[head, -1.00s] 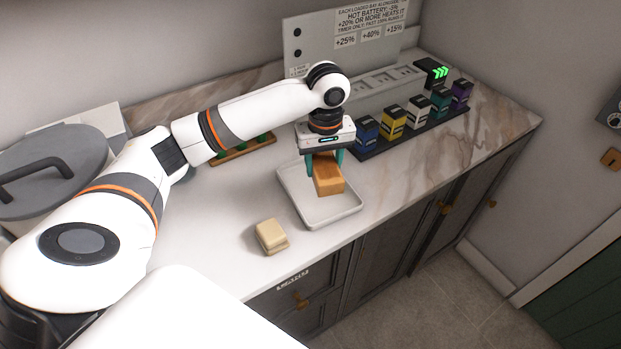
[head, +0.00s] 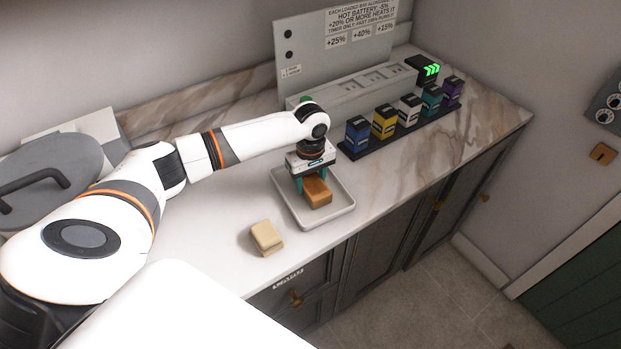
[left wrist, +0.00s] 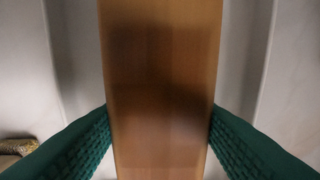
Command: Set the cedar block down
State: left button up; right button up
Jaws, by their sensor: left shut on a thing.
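The cedar block (head: 317,191) is an orange-brown wooden block. My left gripper (head: 311,186) is shut on it, with green fingers on its two sides. The block is low inside a pale grey tray (head: 331,219); I cannot tell whether its underside touches the tray floor. In the left wrist view the block (left wrist: 160,90) fills the middle, and the green fingertips (left wrist: 160,130) press on both sides. The tray floor shows blurred beside it. My right gripper is not in view.
A cream block (head: 266,238) lies on the counter left of the tray, near the front edge. Several coloured batteries (head: 384,121) stand in a dark rack behind and right. A grey panel with signs (head: 330,55) stands at the back. A grey lidded pot (head: 45,175) is at the left.

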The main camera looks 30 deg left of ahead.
aim_at(311, 180)
pick_arm(q)
jog(key=o, duration=1.1)
jog(key=shift+f, duration=0.1)
jog(key=shift+r+b, duration=1.2)
jog(key=shift+r, duration=4.95)
jog(key=shift+f, duration=0.1)
